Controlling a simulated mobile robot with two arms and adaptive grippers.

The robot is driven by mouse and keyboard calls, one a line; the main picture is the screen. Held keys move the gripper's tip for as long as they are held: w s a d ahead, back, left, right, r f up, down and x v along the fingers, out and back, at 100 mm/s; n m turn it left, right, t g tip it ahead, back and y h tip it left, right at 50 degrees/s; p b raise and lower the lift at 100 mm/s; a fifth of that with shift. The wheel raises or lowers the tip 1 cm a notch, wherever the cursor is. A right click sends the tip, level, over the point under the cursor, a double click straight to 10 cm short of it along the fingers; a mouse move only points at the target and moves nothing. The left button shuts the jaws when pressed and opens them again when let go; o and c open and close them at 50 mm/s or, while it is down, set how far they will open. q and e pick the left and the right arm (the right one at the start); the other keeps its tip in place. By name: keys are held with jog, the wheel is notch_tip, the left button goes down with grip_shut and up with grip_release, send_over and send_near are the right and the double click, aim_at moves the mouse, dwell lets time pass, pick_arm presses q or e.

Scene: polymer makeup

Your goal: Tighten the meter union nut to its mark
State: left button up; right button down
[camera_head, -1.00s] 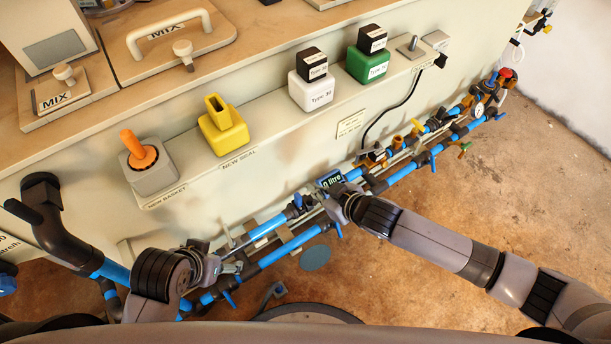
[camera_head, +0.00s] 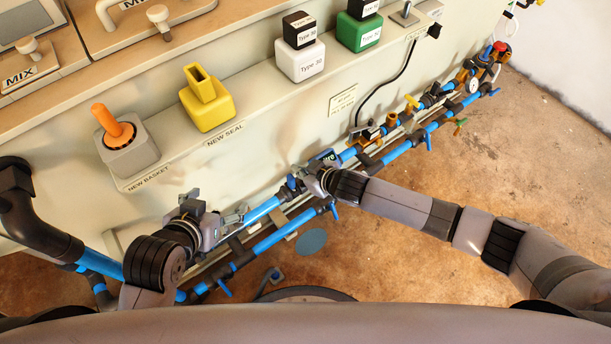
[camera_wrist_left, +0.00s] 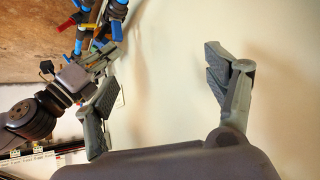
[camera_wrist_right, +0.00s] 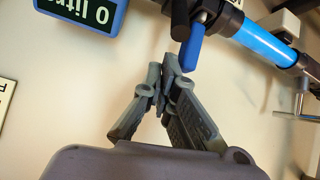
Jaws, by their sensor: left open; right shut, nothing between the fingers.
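The meter (camera_wrist_right: 85,10), with a "0 litre" display in a blue case, is at the upper left of the right wrist view; it also shows in the head view (camera_head: 327,156). Beside it, dark fittings (camera_wrist_right: 222,18) join a blue pipe (camera_wrist_right: 262,38). I cannot tell which is the union nut, and no mark is readable. My right gripper (camera_wrist_right: 160,75) is shut and empty, its tips just below a blue valve handle (camera_wrist_right: 191,48). My left gripper (camera_wrist_left: 160,62) is open and empty in front of the pale wall, left of the right gripper in the head view.
Two blue pipe runs with valves (camera_head: 270,255) pass low along the cabinet. The floor (camera_head: 480,180) at right is open.

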pick_arm(q)
jog(key=shift+w+d+r+t, duration=0.35)
jog(key=shift+w+r+t, duration=0.15)
jog(key=shift+w+r, duration=0.2)
pick_arm(e)
jog(key=shift+s+d+f, duration=0.35)
jog(key=shift+s+d, duration=0.15)
jog(key=shift+d, duration=0.05)
pick_arm(q)
jog(key=s+a+f+g+p, duration=0.1)
jog(key=s+a+f+g, duration=0.1)
jog(key=s, duration=0.3)
jog(key=shift+f+g+y, duration=0.3)
jog(key=shift+f+g, duration=0.3)
jog(key=shift+f, duration=0.1)
pick_arm(e)
jog(key=shift+s+d+f, duration=0.35)
jog(key=shift+s+d, duration=0.15)
pick_arm(q)
jog(key=shift+s, duration=0.1)
